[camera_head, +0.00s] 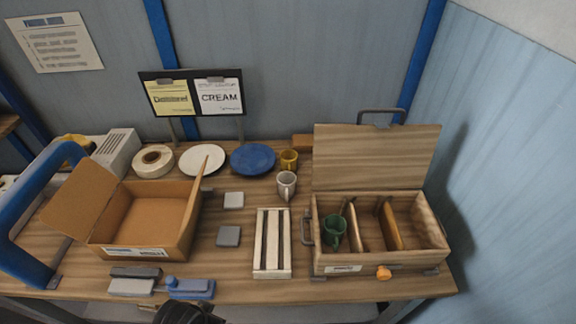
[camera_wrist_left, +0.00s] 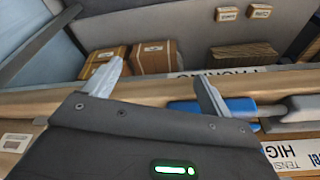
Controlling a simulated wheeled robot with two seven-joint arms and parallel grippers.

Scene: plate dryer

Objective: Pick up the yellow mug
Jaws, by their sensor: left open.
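The yellow mug (camera_head: 289,160) stands upright at the back of the table in the head view, just right of the blue plate (camera_head: 252,159) and behind the white mug (camera_head: 287,185). My left gripper (camera_wrist_left: 158,88) is open and empty in the left wrist view, its two fingers apart near the table's front edge. A dark part at the bottom of the head view seems to belong to my left arm, far from the yellow mug. The yellow mug is not in the wrist view. My right gripper is not in view.
A cardboard box (camera_head: 185,245) stands at left. A white slatted rack (camera_head: 258,240) stands at centre. An open wooden crate (camera_head: 380,263) at right holds a green mug (camera_head: 334,231). A white plate (camera_head: 202,148) and a sign stand (camera_head: 240,126) are at the back.

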